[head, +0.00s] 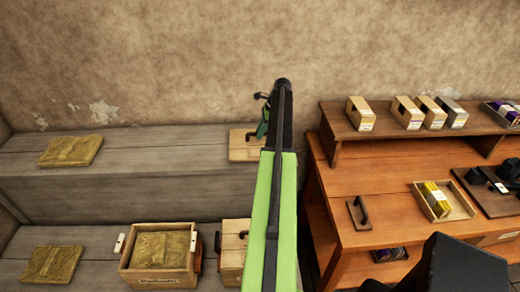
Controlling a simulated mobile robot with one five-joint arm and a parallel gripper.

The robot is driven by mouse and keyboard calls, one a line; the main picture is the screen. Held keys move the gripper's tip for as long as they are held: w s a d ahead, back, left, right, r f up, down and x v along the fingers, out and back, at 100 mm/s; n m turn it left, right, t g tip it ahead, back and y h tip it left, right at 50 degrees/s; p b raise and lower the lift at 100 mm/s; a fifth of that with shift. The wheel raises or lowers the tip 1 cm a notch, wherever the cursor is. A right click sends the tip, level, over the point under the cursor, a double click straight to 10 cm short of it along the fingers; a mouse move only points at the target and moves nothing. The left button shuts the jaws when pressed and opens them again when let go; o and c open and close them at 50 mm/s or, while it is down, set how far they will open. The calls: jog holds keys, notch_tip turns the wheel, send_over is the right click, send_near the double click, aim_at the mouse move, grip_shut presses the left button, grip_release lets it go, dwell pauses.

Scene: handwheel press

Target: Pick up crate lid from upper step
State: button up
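The crate lid (243,152), a pale wooden board with a dark handle, lies on the upper step (165,165) near its right end. My green and black arm crosses in front and hides the lid's right part. My gripper (262,112) is at the arm's far end, over or just beside the lid's back right side. Only a small dark and teal part of it shows. I cannot tell whether its fingers touch the lid's handle or whether they are open or shut.
On the lower step stand an open wooden crate (135,278) holding a straw-coloured block and a wooden box (230,264) with a handle. A straw-coloured slab (71,151) lies left on the upper step. An orange-brown workbench (385,185) with small boxes stands right.

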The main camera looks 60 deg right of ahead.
jog(key=shift+b+x, duration=0.3)
jog(key=shift+x, duration=0.6)
jog(key=shift+s+r, duration=0.1)
jog(key=shift+c, duration=0.4)
grip_shut()
